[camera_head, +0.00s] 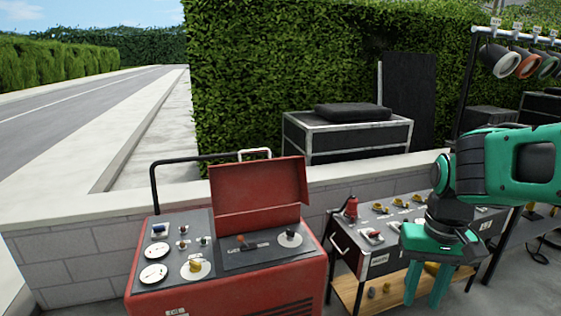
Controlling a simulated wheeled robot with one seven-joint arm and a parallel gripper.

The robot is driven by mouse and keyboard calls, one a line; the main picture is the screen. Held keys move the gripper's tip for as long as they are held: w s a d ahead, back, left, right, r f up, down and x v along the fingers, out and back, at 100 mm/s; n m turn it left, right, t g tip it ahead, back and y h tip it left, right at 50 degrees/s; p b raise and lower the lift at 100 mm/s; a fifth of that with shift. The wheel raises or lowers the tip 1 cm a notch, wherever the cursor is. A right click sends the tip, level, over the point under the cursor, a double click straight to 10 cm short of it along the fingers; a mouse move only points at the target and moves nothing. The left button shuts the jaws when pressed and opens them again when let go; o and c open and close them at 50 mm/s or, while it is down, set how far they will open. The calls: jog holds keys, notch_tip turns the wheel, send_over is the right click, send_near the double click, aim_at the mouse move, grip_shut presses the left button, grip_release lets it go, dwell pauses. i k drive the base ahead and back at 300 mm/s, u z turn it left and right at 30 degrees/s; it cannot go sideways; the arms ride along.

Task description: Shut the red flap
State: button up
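The red flap (260,190) stands open on top of a red machine box (228,294), tilted up at the back right of its top panel. A silver handle (254,153) shows at the flap's upper edge. Below the flap a dark panel (262,252) with a slider and a round dial lies uncovered. My gripper (425,296) is at the right of the view, well right of the flap and in front of the grey control cart. Its two green fingers point down and are apart, with nothing seen between them.
Dials and knobs (180,250) cover the box's left top, with a black tube rail (155,190) behind. A grey cart (368,262) with a red knob and yellow parts stands right of the box. A low wall (70,262) and black cases (345,138) are behind.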

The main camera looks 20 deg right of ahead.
aim_at(240, 187)
jog(key=z, duration=0.05)
jog(key=i, duration=1)
